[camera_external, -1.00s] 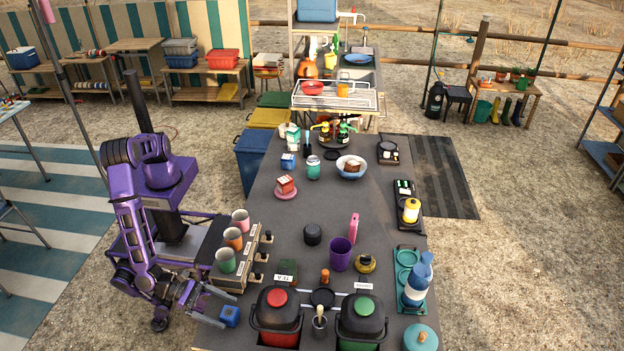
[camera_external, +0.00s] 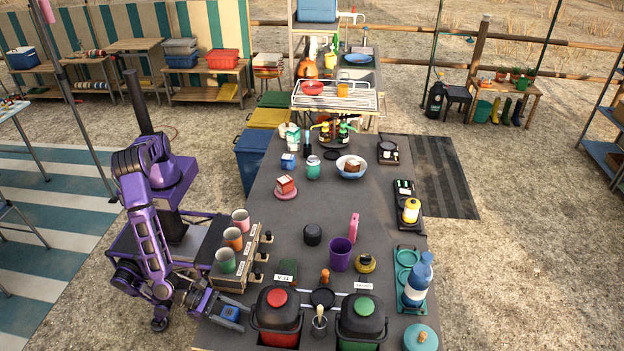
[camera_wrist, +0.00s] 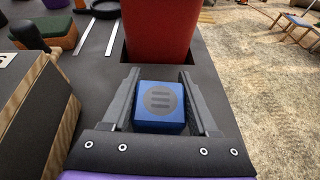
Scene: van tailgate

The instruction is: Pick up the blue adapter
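The blue adapter (camera_external: 231,313) is a small blue cube on the near left corner of the dark table, left of the red-lidded bin. In the wrist view the adapter (camera_wrist: 160,105) shows a grey round mark with dark bars on its top. My gripper (camera_external: 241,318) is low at the table with its fingers on either side of the adapter. In the wrist view the gripper (camera_wrist: 158,75) is open, one finger left and one right of the cube, with narrow gaps showing. The adapter's lower part is partly hidden by the gripper's palm.
The dark bin with a red lid (camera_external: 277,309) stands close beyond the fingertips; its red body (camera_wrist: 160,30) fills the top of the wrist view. A cup rack (camera_external: 238,262) stands behind my gripper. The table edge is close on the near side.

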